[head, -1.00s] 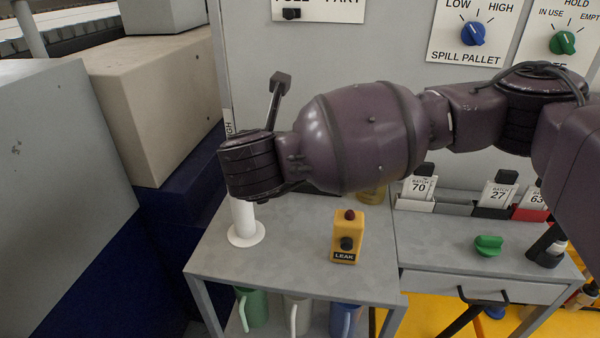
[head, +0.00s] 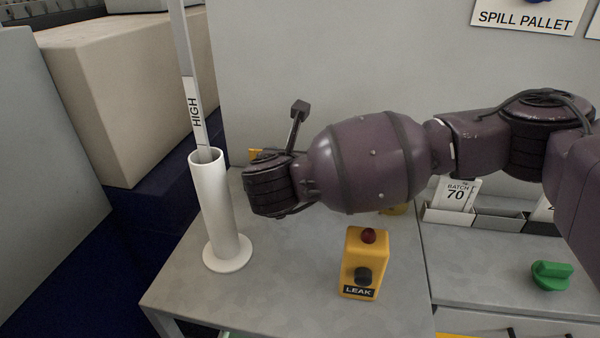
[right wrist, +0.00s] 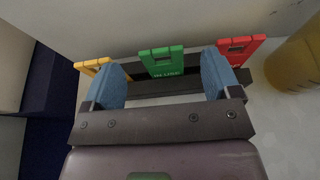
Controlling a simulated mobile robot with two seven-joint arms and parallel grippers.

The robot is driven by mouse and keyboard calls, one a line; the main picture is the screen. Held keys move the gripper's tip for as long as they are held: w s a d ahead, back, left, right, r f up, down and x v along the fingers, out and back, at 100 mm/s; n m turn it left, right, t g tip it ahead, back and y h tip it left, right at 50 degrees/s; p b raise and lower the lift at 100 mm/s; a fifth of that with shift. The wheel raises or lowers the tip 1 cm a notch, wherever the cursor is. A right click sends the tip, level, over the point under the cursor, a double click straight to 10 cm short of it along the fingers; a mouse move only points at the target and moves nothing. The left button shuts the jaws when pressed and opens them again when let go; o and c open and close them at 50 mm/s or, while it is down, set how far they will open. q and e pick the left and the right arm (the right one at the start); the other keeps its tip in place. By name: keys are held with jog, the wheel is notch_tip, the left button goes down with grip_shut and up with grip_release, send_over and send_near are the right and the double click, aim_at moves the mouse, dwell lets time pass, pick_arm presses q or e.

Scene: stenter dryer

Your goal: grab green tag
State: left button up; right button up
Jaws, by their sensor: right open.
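The green tag (right wrist: 163,62) stands upright in a dark rack (right wrist: 190,85), between a yellow tag (right wrist: 93,70) on the left and a red tag (right wrist: 240,48) on the right. My right gripper (right wrist: 155,78) is open, with its blue fingers on either side of the green tag, apart from it. In the head view my right wrist hides the rack and the green tag. A bit of the yellow tag (head: 256,154) shows behind the wrist. My left gripper is not in view.
A white tube (head: 218,205) holding a strip marked HIGH stands just left of my right wrist. A yellow LEAK box (head: 363,268) stands in front of the arm. A yellowish cylinder (right wrist: 298,60) is beyond the red tag.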

jog(key=shift+b+x, duration=0.3)
jog(key=shift+x, duration=2.75)
jog(key=shift+c, duration=0.5)
jog(key=c, duration=0.9)
